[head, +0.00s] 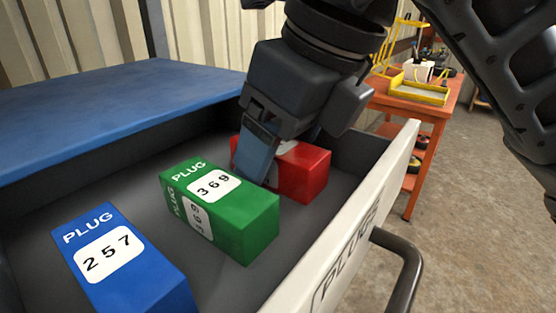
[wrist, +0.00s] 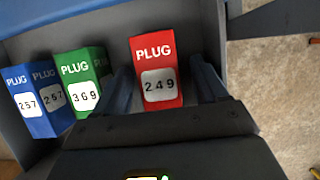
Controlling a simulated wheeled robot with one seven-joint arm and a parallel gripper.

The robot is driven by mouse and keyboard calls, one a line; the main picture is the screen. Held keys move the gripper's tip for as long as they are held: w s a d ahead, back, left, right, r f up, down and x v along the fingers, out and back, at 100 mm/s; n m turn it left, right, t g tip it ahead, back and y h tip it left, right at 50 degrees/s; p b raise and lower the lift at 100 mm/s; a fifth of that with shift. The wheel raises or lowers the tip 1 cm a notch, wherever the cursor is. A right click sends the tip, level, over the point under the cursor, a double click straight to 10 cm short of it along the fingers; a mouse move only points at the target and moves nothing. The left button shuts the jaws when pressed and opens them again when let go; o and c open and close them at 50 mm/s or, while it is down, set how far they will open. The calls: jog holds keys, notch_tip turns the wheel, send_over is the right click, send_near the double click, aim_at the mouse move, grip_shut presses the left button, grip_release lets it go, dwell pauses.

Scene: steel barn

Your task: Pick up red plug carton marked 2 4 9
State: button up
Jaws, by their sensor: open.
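The red plug carton (head: 305,173) lies in the open drawer, toward its far end in the head view. My gripper (head: 283,160) is down over it and hides much of it. In the wrist view the red carton (wrist: 154,62) shows "PLUG" and a white label reading 2 4 9. There my gripper (wrist: 164,95) is open, with one finger on each side of the carton's near end. I cannot tell whether either finger touches it.
A green carton (head: 240,218) marked 3 6 9 and a blue carton (head: 125,262) marked 2 5 7 lie in the same drawer. The drawer's white front (head: 350,235) has a dark handle (head: 405,270). An orange workbench (head: 410,104) stands behind.

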jog(key=c, duration=1.1)
jog(key=shift+o, duration=0.2)
jog(key=shift+r+p, duration=0.2)
jog(key=shift+p, duration=0.15)
